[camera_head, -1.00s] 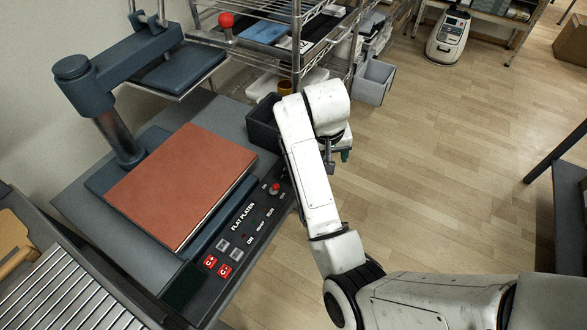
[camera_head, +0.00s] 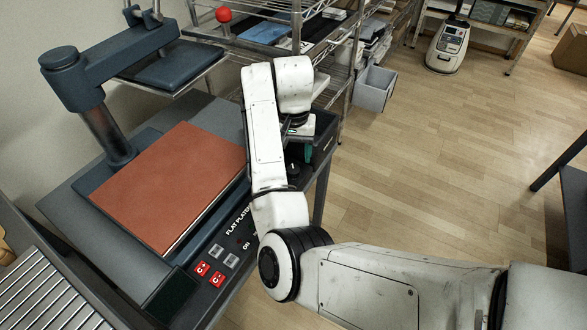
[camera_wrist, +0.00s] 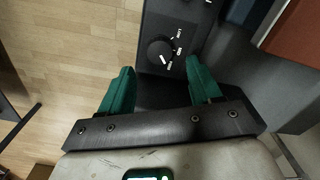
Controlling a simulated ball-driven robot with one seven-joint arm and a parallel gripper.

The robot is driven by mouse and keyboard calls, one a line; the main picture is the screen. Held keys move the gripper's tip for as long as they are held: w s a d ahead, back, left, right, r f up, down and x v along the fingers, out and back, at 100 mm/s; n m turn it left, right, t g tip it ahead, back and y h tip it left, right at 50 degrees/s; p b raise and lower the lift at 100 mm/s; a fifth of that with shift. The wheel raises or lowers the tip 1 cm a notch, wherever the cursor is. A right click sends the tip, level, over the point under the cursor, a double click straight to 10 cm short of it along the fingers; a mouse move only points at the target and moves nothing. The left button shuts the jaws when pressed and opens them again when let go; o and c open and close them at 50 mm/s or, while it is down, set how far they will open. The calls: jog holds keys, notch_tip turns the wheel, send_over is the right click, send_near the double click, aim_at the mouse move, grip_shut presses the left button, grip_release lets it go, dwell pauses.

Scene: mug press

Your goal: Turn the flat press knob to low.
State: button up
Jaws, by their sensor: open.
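A round black knob (camera_wrist: 159,50) with a white pointer mark sits on the dark control panel in the wrist view. The pointer aims down and right, towards the lowest of the small white labels beside it, which are too small to read surely. My gripper (camera_wrist: 158,88) is open and empty, its two teal fingers spread on either side and a little short of the knob. In the head view a black knob (camera_head: 293,170) shows just below my gripper (camera_head: 306,150). The FLAT PLATEN panel (camera_head: 228,240) is partly hidden by my arm.
The flat press with its reddish-brown platen (camera_head: 165,185) lies left of my arm. Its swing arm (camera_head: 125,58) stands behind. A wire shelf (camera_head: 300,40) and a grey bin (camera_head: 374,88) are beyond. The wooden floor (camera_head: 430,150) to the right is clear.

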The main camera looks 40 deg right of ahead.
jog(key=shift+f, duration=2.45)
jog(key=shift+c, duration=0.4)
jog(key=c, duration=1)
jog(key=shift+o, duration=0.2)
